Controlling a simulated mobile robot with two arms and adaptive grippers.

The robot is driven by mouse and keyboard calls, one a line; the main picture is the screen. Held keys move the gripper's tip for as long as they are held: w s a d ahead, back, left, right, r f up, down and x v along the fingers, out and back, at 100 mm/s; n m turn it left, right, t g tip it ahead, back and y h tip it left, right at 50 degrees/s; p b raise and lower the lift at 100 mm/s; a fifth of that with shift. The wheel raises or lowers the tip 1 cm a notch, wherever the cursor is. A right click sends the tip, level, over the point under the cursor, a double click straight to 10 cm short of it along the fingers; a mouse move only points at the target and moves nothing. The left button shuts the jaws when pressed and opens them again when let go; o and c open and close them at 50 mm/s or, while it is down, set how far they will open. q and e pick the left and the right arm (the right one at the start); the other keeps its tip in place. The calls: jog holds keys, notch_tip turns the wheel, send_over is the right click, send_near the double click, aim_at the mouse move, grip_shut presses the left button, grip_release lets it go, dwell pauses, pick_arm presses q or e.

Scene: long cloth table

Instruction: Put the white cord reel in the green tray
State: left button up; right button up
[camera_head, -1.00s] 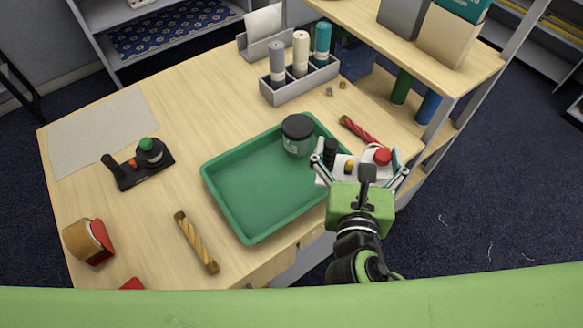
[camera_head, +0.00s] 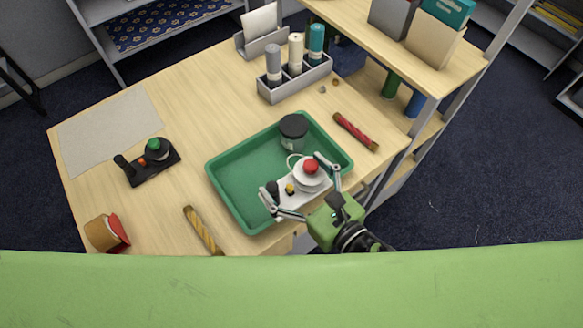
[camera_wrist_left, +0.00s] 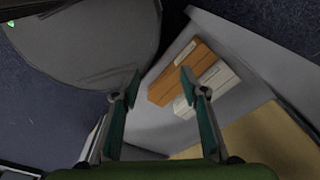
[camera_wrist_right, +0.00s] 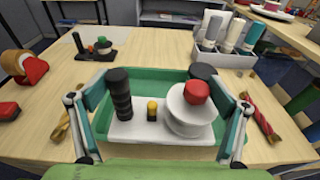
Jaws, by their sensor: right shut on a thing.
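The white cord reel (camera_head: 308,176) is a white plate with a white drum, red knob, yellow button and black handle. My right gripper (camera_head: 296,176) is shut on it, with one finger at each end of the plate. The reel is over the near right part of the green tray (camera_head: 232,205). In the right wrist view the reel (camera_wrist_right: 189,121) is level between the fingers, in front of the tray's far wall (camera_wrist_right: 143,76). I cannot tell if it touches the tray floor. My left gripper (camera_wrist_left: 160,75) is open and empty, away from the table.
A dark-lidded jar (camera_head: 292,133) stands in the tray's far right part. A red twisted stick (camera_head: 355,131) lies right of the tray, and a yellow one (camera_head: 202,230) lies left. A black reel (camera_head: 147,163) is farther left. A grey bottle caddy (camera_head: 295,86) stands behind.

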jog(key=w+f+b, duration=0.2)
jog(key=f+b, duration=0.1)
jog(key=w+f+b, duration=0.3)
jog(key=f, duration=0.1)
jog(key=w+f+b, duration=0.2)
jog(key=f+b, duration=0.1)
jog(key=shift+w+d+f, duration=0.15)
jog(key=shift+w+f, duration=0.05)
jog(key=shift+w, duration=0.15)
jog(key=shift+r, duration=0.15)
jog(key=o, duration=1.3)
jog(key=shift+f, duration=0.25)
jog(key=shift+c, duration=0.2)
jog(key=shift+o, duration=1)
jog(key=shift+r, duration=0.2)
